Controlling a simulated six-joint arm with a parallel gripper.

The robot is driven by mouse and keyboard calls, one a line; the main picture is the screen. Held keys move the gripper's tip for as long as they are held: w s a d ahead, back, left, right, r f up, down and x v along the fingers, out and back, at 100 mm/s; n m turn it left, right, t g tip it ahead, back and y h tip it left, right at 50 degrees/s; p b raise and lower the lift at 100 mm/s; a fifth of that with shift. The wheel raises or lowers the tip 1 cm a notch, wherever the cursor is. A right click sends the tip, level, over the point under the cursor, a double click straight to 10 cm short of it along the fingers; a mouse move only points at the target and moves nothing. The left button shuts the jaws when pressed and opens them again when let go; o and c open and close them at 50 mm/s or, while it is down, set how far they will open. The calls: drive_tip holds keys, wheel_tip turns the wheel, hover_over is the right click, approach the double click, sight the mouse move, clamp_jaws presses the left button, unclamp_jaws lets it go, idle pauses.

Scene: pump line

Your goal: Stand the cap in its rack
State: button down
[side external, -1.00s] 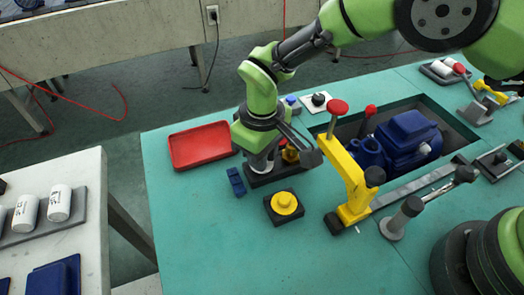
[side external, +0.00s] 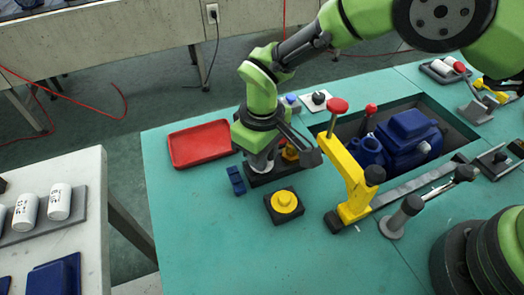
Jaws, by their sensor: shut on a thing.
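My gripper (side external: 262,163) points down at the near end of a low dark rack (side external: 262,179), left of the yellow clamp. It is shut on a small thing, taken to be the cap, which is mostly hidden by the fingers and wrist. I cannot tell whether the cap touches the rack or how upright it is. An orange-and-yellow piece (side external: 290,153) stands just right of my gripper, partly hidden by the arm.
A small blue block (side external: 236,181) lies left of the rack. A black block with a yellow round top (side external: 284,202) stands in front. A red tray (side external: 201,144) is behind left; a yellow clamp (side external: 349,180) and blue pump (side external: 407,138) are right.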

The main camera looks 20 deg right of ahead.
drive_tip(key=shift+f, duration=0.4)
idle(0.3)
drive_tip(key=c, duration=1)
unclamp_jaws()
drive_tip(key=shift+o, duration=0.2)
drive_tip(key=shift+r, duration=3.05)
